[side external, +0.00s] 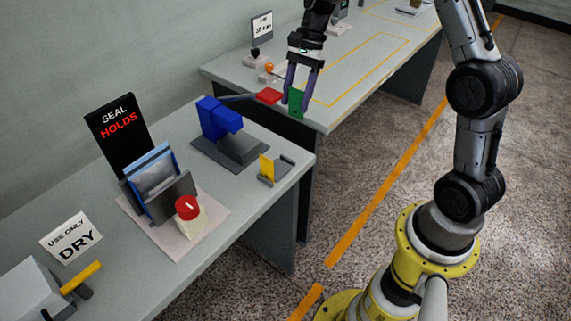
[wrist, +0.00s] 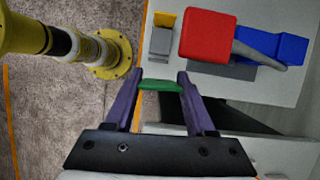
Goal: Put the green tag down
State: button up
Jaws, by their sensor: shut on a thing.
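The green tag (side external: 297,104) is a small flat plate held upright between the two purple fingers of my gripper (side external: 292,97). In the wrist view the green tag (wrist: 161,85) shows edge-on as a thin strip between the fingertips (wrist: 160,78). My gripper is shut on it. In the side view the tag appears in front of the far table's near corner, close to the red plate. Whether it touches anything below is not clear, but the wrist view shows floor and a dark gap around it.
A yellow-and-grey holder (side external: 267,168) stands at the near table's corner. The far table (side external: 345,75) has a bare yellow-outlined area.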

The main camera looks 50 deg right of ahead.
jog(key=s+a+f, duration=0.2)
jog(key=s+f, duration=0.3)
jog(key=s, duration=0.4)
jog(key=s+a+f, duration=0.2)
jog(key=s+f, duration=0.2)
jog(key=s, duration=0.5)
jog(key=shift+s+a+f+m, duration=0.15)
jog(key=shift+a+f+m, duration=0.1)
jog(key=shift+f+m, duration=0.15)
jog(key=w, duration=1.6)
jog(key=shift+w, duration=0.25)
jog(key=shift+w+f, duration=0.2)
jog(key=shift+w, duration=0.65)
jog(key=shift+s+f, duration=0.1)
jog(key=shift+f, duration=1.25)
jog(key=shift+f, duration=0.2)
jog(key=o, duration=1.3)
